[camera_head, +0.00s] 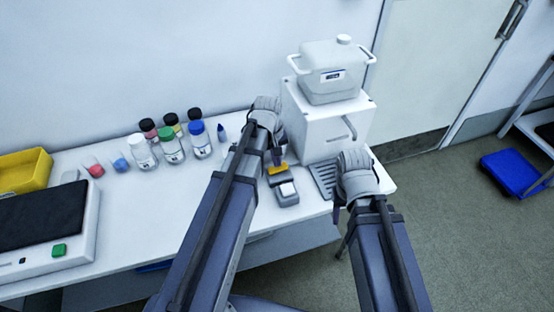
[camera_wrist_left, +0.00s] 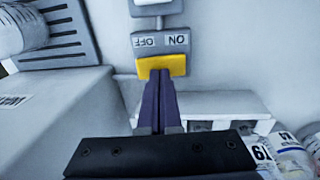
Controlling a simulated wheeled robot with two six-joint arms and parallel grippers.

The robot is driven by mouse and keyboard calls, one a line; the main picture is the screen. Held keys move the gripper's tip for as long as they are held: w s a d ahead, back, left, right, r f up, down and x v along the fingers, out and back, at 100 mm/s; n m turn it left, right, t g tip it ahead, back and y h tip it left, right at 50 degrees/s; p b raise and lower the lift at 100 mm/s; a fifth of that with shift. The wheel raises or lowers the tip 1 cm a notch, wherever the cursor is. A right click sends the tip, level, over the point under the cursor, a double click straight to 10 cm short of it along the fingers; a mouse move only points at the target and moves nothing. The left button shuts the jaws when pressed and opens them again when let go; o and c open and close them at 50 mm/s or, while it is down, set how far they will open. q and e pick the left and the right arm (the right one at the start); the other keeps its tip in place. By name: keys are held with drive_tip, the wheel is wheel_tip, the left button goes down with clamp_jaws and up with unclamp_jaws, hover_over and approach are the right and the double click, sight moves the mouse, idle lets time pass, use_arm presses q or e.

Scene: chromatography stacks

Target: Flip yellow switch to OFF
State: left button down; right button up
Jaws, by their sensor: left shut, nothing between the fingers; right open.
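The yellow switch (camera_head: 278,170) sits at the far end of a small grey box (camera_head: 284,199) on the white bench. In the left wrist view the yellow switch (camera_wrist_left: 175,64) lies beside upside-down labels, OFF on the left and ON on the right. Which way it is set I cannot tell. My left gripper (camera_head: 278,157) is shut and empty, pointing down at the switch. In the left wrist view its fingertips (camera_wrist_left: 159,76) overlap the yellow edge; I cannot tell whether they touch. My right gripper (camera_head: 338,207) is open, low by the bench's right end, its fingers mostly hidden.
A slotted grey tray (camera_head: 322,176) lies between the box and my right gripper. Several capped bottles (camera_head: 171,148) stand to the left. The bench's front edge is close.

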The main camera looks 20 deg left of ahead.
use_arm(q)
wheel_tip(320, 180, up, 14)
drive_tip(key=s+a+p, duration=0.1)
drive_tip(key=a+p, duration=0.1)
drive_tip(key=p, duration=1.1)
drive_tip(key=shift+s+f, duration=0.2)
drive_tip(key=shift+f, duration=0.05)
drive_tip(key=shift+w+d+t+h, duration=0.3)
drive_tip(key=shift+w+d, duration=0.15)
drive_tip(key=shift+d, duration=0.1)
drive_tip(key=b, duration=1.3)
approach(274, 168)
drive_tip(key=w+d+f, duration=0.1)
drive_tip(key=f, duration=0.1)
drive_tip(key=d+f, duration=0.1)
drive_tip(key=f, duration=0.1)
drive_tip(key=w+d+f, duration=0.1)
drive_tip(key=f, duration=0.1)
drive_tip(key=shift+w, duration=0.3)
drive_tip(key=shift+d+f+b, duration=0.1)
drive_tip(key=shift+f+b, duration=0.05)
drive_tip(key=shift+b, duration=0.25)
